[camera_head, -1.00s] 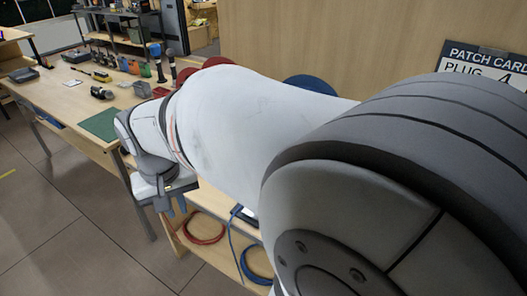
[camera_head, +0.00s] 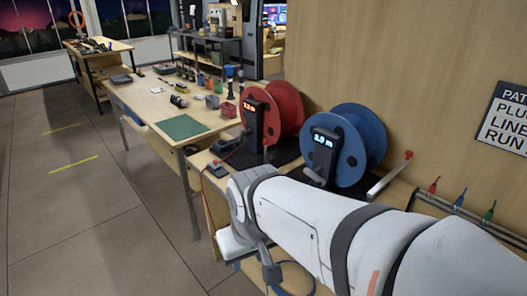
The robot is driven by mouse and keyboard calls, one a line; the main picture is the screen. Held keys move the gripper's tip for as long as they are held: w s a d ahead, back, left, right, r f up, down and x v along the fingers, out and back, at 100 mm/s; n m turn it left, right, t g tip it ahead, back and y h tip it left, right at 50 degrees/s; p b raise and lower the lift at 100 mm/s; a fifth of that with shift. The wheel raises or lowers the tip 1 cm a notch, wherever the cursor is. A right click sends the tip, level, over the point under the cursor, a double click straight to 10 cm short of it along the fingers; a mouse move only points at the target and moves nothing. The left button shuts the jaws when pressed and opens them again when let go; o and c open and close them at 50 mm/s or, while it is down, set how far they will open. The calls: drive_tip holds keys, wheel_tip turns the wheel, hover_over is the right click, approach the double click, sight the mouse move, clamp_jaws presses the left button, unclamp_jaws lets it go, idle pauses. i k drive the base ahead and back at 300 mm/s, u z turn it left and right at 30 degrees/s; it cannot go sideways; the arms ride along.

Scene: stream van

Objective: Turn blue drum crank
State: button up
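The blue drum (camera_head: 372,138) stands on the bench against the wooden wall, with a black display unit (camera_head: 323,150) on its front. A silver lever with a red knob (camera_head: 390,177) sits just right of the drum; it looks like a crank, but its joint to the drum is hidden behind my arm. My gripper (camera_head: 270,272) hangs low in front of the bench, below and left of the blue drum, apart from it. Only part of its fingers shows, and I cannot tell whether they are apart.
A red drum (camera_head: 286,105) stands left of the blue one. A desk with a green mat (camera_head: 182,127) and small tools extends to the left. The floor at left is clear.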

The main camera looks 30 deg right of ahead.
sight(313, 173)
drive_tip(key=z, duration=4)
drive_tip(key=k, duration=2.25)
drive_tip(key=u, duration=1.45)
drive_tip(key=i, duration=1)
